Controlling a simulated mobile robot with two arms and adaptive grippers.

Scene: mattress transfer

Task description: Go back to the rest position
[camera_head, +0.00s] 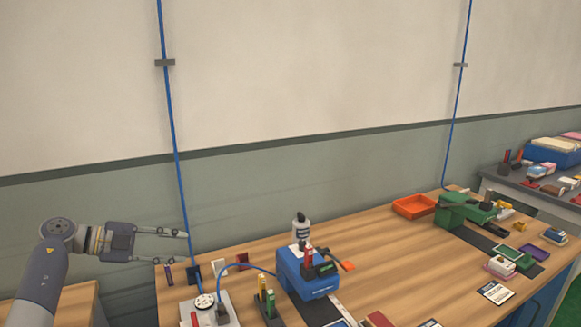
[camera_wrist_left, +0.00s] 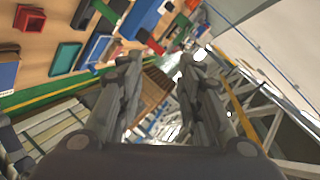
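My left gripper (camera_head: 186,246) reaches in from the left in the head view. Its two fingers are spread apart with nothing between them, near the wall and just above and behind the left end of the wooden workbench (camera_head: 385,262). In the left wrist view the same fingers (camera_wrist_left: 160,72) stand apart and empty. My right gripper is not in either view.
A blue machine (camera_head: 300,282) and a white bottle (camera_head: 301,230) stand mid-bench. An orange tray (camera_head: 414,207) and a green machine (camera_head: 464,210) lie farther right. Blue cables (camera_head: 174,130) run up the wall. Another table (camera_head: 530,187) stands at right. The bench middle has free room.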

